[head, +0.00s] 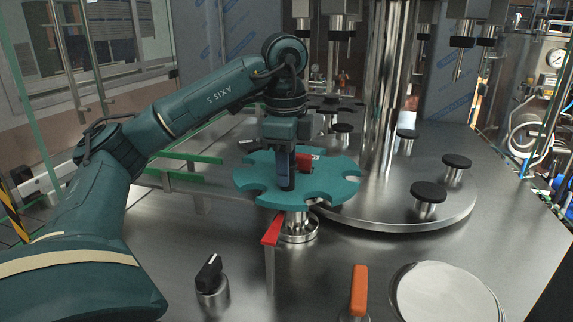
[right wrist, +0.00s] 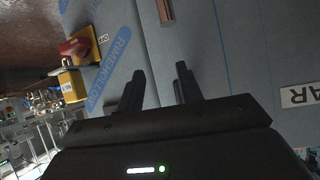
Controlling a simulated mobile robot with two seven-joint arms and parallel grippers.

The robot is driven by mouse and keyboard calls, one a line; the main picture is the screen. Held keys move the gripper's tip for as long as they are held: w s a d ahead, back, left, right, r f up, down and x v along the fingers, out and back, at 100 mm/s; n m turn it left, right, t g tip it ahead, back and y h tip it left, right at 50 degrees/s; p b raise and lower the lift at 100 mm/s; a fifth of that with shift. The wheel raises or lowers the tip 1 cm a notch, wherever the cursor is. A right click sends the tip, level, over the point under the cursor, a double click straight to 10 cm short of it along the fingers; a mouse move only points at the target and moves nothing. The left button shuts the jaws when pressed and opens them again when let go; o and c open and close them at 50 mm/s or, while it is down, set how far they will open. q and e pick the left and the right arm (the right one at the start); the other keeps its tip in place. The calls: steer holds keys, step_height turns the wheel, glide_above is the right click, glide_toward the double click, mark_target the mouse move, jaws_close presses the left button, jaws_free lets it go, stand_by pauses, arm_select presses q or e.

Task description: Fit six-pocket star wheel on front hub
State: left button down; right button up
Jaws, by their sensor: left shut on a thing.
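The teal star wheel (head: 335,190) with rounded pockets in its rim is roughly level in the head view. My left gripper (head: 286,172) reaches down onto its middle from above and is shut on it. The front hub (head: 298,228), a shiny metal post on a round base, stands directly below the wheel. The wheel hides the hub's top, so I cannot tell whether they touch. A red part (head: 304,161) shows at the wheel's middle, partly behind the gripper. My right gripper (right wrist: 158,88) shows in the right wrist view with its fingers apart and nothing between them.
A red-topped post (head: 271,231) stands close in front of the hub. A black knob (head: 209,273), an orange handle (head: 359,291) and a pale round disc (head: 446,293) are nearer. A large turntable (head: 390,214) with black-topped pedestals lies right. Green-edged rails (head: 190,157) run left.

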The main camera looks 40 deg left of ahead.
arm_select(q)
steer(key=shift+f, duration=0.15)
arm_select(e)
steer(key=shift+f, duration=0.2)
arm_select(q)
steer(key=c, duration=1)
jaws_free()
steer(key=shift+o, duration=0.3)
arm_select(e)
steer(key=shift+s, duration=0.1)
arm_select(q)
steer(key=shift+f, duration=0.1)
steer(key=shift+r, duration=0.3)
step_height(320, 180, up, 5)
steer(key=p, duration=0.3)
steer(key=shift+s+d+r, duration=0.1)
steer(key=shift+s+r, duration=0.05)
steer(key=shift+r, duration=0.05)
step_height(320, 180, up, 7)
steer(key=p, duration=0.4)
steer(key=shift+s+d+r, duration=0.15)
steer(key=shift+s, duration=0.15)
arm_select(e)
steer(key=shift+s+d+r+m+g+h, duration=0.15)
steer(key=shift+s+d+r+g+h, duration=0.15)
steer(key=shift+d+r, duration=0.2)
steer(key=shift+s+d+r+m+g+h, duration=0.15)
steer(key=shift+d+r+g+h, duration=0.2)
steer(key=shift+d, duration=0.25)
